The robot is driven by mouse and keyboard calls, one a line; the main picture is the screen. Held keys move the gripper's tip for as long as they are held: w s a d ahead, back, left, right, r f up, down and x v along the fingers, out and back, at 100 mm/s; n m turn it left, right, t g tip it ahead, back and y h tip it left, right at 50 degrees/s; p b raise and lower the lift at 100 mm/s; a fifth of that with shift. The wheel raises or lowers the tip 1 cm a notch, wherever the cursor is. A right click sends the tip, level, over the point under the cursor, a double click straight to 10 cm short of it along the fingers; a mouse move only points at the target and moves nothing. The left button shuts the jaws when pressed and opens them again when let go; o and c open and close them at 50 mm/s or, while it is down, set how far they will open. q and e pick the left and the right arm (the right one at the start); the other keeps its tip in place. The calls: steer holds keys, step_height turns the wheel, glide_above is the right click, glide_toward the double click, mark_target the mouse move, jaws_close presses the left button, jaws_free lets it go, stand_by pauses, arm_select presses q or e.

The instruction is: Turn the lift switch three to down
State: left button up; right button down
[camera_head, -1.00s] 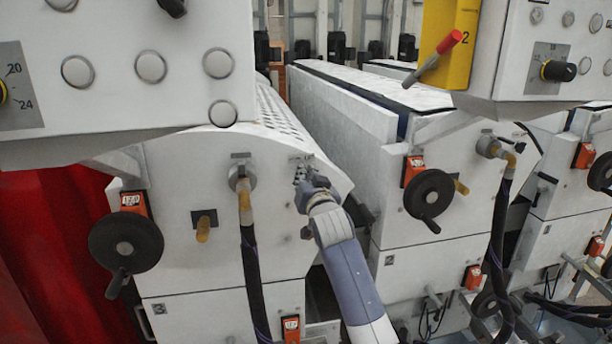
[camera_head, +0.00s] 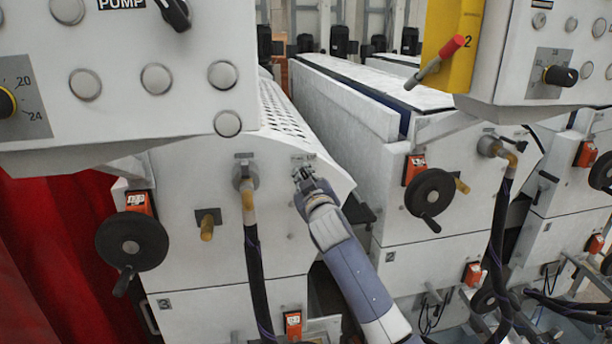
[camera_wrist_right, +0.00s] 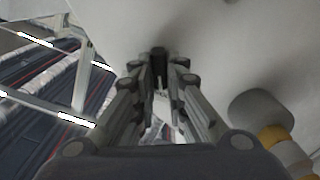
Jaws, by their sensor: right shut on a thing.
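The lift switch, a small dark knob (camera_wrist_right: 159,62), sits on the white front panel of the nearest machine unit (camera_head: 280,225). My right gripper (camera_head: 305,175) is at the upper right of that panel, below a small label. In the wrist view its two fingers (camera_wrist_right: 158,78) are closed in on either side of the knob. In the head view the gripper mostly hides the knob, so I cannot tell which way it points. My left gripper is not in view.
A pipe fitting with a black hose (camera_head: 252,260) hangs left of my gripper. A black handwheel (camera_head: 131,247) is farther left, another (camera_head: 430,194) on the unit to the right. Control boxes (camera_head: 130,70) overhang above. A dark gap separates the units.

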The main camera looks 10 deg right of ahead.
steer(key=shift+n, duration=0.3)
steer(key=c, duration=1.6)
jaws_free()
steer(key=s, duration=1.2)
steer(key=shift+f, duration=0.15)
